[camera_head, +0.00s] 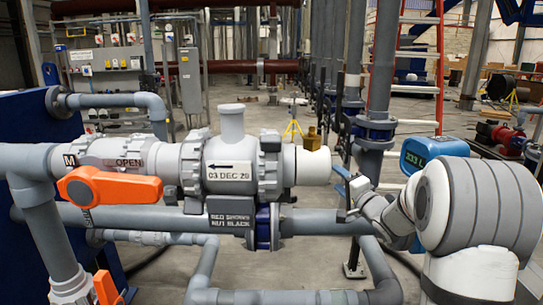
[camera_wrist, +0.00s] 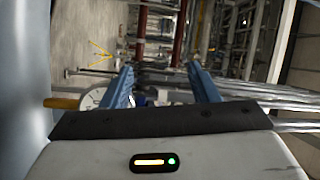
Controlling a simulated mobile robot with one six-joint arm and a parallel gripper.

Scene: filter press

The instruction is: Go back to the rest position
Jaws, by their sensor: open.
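My gripper (camera_head: 346,186) is at the right of the grey pipe assembly in the head view, at the end of my white and grey arm. Its two blue fingers also show in the wrist view (camera_wrist: 162,82), spread apart with nothing between them. I cannot tell the exact gap.
An orange valve handle (camera_head: 108,188) sits on the pipe at the left, near a label reading OPEN. A lower grey pipe (camera_head: 325,222) runs below my gripper. A vertical pipe (camera_head: 382,70) and a blue meter (camera_head: 432,150) stand close behind. Open floor lies farther back.

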